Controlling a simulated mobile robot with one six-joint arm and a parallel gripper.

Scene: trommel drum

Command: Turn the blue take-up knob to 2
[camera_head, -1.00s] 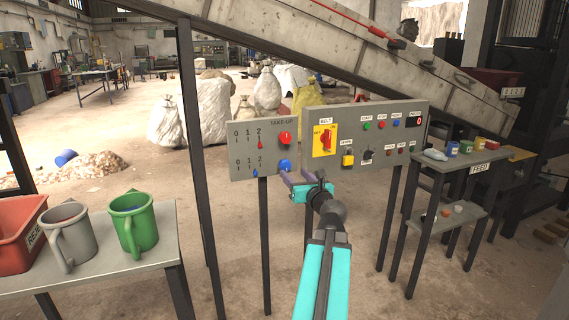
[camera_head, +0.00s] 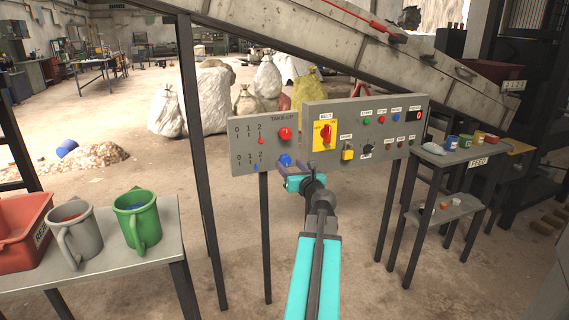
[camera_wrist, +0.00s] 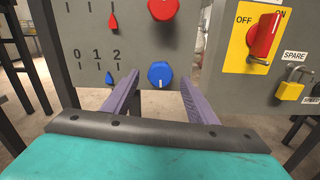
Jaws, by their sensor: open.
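The blue take-up knob (camera_head: 285,160) is at the lower right of the grey take-up panel (camera_head: 270,121). The blue pointer (camera_wrist: 109,78) sits between 1 and 2 on the lower 0-1-2 scale.
A red knob (camera_wrist: 162,8) is above the blue one; a red pointer (camera_wrist: 112,21) marks the upper scale. Right is a panel with a red-yellow switch (camera_wrist: 263,38) and yellow padlock (camera_wrist: 289,91). A shelf (camera_head: 460,154) stands further right; mugs stand on a table (camera_head: 120,252) at left.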

